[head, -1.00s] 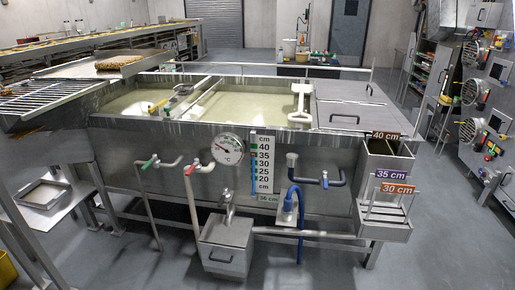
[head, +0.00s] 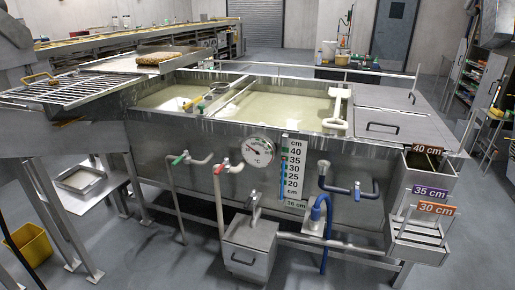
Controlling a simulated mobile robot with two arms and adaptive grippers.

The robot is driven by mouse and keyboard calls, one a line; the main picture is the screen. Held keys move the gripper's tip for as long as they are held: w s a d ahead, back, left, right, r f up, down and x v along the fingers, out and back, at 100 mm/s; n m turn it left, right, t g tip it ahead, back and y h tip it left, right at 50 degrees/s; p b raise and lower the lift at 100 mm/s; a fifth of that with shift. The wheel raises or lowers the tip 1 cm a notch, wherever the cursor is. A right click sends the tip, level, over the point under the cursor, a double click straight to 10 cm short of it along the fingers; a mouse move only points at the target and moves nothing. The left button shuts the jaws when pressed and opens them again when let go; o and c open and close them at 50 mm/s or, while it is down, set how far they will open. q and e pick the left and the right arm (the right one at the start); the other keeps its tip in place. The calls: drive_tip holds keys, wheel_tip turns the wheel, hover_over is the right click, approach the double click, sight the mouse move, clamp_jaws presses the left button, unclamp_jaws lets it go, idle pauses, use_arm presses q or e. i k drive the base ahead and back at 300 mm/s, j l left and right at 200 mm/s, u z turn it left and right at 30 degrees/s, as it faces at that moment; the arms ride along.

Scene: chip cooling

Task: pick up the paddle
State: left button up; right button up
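A white long-handled tool with a flat crosspiece (head: 337,108), which looks like a paddle, rests at the right end of the steel tank (head: 280,135), against the front rim beside the closed lid. I cannot tell for certain which of the two is the paddle. The tank holds pale, cloudy liquid (head: 275,106). Neither of my grippers is in view.
A dial thermometer (head: 259,151), a level scale (head: 291,165) and valve pipes project from the tank's front. Stepped bins with height labels (head: 425,190) stand at the right. A slatted rack (head: 70,88) is at the left. A yellow bucket (head: 30,243) stands on the floor, lower left.

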sight(338, 103)
drive_tip(key=i+l+u, duration=0.15)
drive_tip(key=l, duration=0.3)
drive_tip(key=i+l+u, duration=0.15)
drive_tip(key=l, duration=0.3)
drive_tip(key=i+l+u, duration=0.2)
drive_tip(key=l, duration=0.25)
drive_tip(key=l+u, duration=0.15)
drive_tip(key=l, duration=0.35)
drive_tip(key=i+l+u, duration=0.15)
drive_tip(key=l, duration=0.35)
drive_tip(key=i+l, duration=0.1)
drive_tip(key=l, duration=1.5)
drive_tip(key=i+l, duration=0.15)
drive_tip(key=l, duration=0.6)
drive_tip(key=i+j+z, duration=0.1)
drive_tip(key=j+z, duration=0.4)
drive_tip(key=z, duration=0.15)
drive_tip(key=j+z, duration=0.45)
drive_tip(key=j, duration=0.55)
drive_tip(key=k+j+z, duration=0.1)
drive_tip(key=j, duration=0.55)
drive_tip(key=k+j+z, duration=0.1)
drive_tip(key=j, duration=0.55)
drive_tip(key=k+j+z, duration=0.1)
drive_tip(key=j, duration=0.55)
